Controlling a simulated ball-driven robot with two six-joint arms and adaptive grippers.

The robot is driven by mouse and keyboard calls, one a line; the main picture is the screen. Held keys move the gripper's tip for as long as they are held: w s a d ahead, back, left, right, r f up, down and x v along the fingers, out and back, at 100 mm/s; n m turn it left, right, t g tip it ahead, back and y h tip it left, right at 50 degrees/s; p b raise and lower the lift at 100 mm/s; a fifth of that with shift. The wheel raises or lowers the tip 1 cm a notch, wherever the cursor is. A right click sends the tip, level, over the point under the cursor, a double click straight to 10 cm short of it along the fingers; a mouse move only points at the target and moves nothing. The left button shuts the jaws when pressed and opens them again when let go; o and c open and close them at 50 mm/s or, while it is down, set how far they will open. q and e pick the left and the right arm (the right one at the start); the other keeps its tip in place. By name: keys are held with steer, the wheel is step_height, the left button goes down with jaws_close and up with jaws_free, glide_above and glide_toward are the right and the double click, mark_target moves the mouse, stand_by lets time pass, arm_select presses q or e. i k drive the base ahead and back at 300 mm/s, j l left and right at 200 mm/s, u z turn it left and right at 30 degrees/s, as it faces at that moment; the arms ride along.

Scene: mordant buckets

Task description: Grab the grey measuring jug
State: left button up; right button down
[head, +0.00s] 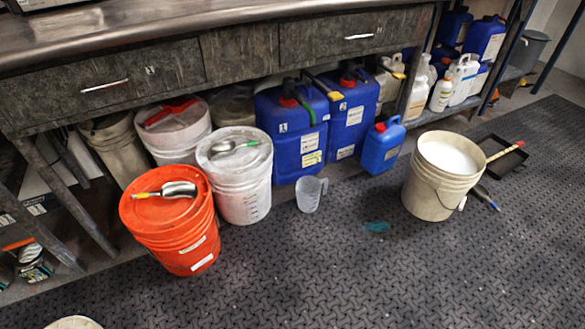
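The grey measuring jug (310,194) stands upright on the dark floor mat, in the middle of the head view. It is small and translucent, with its handle on the right side. It stands in front of the blue canisters and to the right of a white lidded bucket. Nothing covers it. Neither of my grippers shows in the head view.
An orange bucket (176,230) with a metal scoop on its lid and a white bucket (238,178) stand left of the jug. An open cream bucket (441,178) stands right. Blue canisters (298,150) stand behind. The mat (330,275) in front is mostly clear.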

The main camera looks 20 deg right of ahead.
mark_target(308, 188)
steer(key=i+l, duration=0.95)
steer(key=l, duration=0.15)
steer(key=i+l+u, duration=0.1)
steer(key=i+l, duration=0.35)
steer(key=l, duration=0.15)
